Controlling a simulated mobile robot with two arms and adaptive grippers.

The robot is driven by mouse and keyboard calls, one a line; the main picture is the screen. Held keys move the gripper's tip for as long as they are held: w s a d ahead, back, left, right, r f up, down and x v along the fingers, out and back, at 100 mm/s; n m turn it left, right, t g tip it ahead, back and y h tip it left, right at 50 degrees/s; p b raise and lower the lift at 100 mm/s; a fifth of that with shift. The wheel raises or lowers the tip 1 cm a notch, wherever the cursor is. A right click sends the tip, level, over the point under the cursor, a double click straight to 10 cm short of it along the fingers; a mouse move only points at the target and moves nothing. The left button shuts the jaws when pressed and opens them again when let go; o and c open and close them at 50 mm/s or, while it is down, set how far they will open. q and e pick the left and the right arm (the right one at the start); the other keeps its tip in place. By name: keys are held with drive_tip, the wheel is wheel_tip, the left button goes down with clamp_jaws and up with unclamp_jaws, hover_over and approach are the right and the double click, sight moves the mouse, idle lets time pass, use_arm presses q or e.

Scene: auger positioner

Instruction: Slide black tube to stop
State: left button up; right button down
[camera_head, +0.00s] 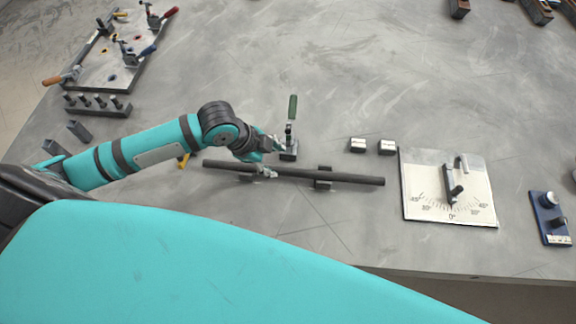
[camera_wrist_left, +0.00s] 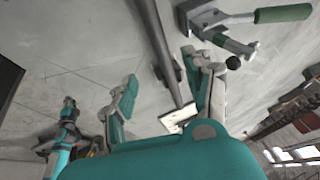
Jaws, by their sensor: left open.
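The black tube (camera_head: 345,178) lies nearly level across the bench, resting on a small dark support block (camera_head: 323,176). My left gripper (camera_head: 266,171) is open over the tube's left half, and its fingers hide part of the tube. In the left wrist view the tube (camera_wrist_left: 158,38) runs lengthwise between the two spread fingers of the gripper (camera_wrist_left: 162,70); I cannot see a finger pressing on it. A green-handled toggle clamp (camera_head: 290,140) stands just behind the tube and also shows in the wrist view (camera_wrist_left: 225,22). I cannot tell which part is the stop. My right gripper is not in view.
Two small blocks (camera_head: 373,146) stand behind the tube's right end. A white angle-scale plate (camera_head: 475,195) lies right of it, with a blue device (camera_head: 549,217) farther right. A fixture plate with clamps (camera_head: 108,70) is at the back left. The bench's back middle is clear.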

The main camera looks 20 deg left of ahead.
sight(283, 170)
use_arm(q)
drive_tip(key=x, duration=0.9)
drive_tip(key=shift+w+d+f+p, duration=0.1)
drive_tip(key=shift+w+f+p, duration=0.05)
drive_tip(key=shift+p, duration=0.2)
drive_tip(key=shift+w+d+f, duration=0.15)
drive_tip(key=shift+w+f, duration=0.05)
drive_tip(key=shift+f, duration=0.55)
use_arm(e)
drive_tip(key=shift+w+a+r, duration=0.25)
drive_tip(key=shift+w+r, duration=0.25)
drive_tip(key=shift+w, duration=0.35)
use_arm(q)
clamp_jaws()
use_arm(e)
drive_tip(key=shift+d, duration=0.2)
use_arm(q)
drive_tip(key=shift+w, duration=0.1)
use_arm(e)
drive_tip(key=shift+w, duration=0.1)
use_arm(q)
drive_tip(key=shift+s+a+p, duration=0.15)
drive_tip(key=shift+a, duration=0.35)
drive_tip(key=shift+s+a+p, duration=0.15)
drive_tip(key=shift+a, duration=0.35)
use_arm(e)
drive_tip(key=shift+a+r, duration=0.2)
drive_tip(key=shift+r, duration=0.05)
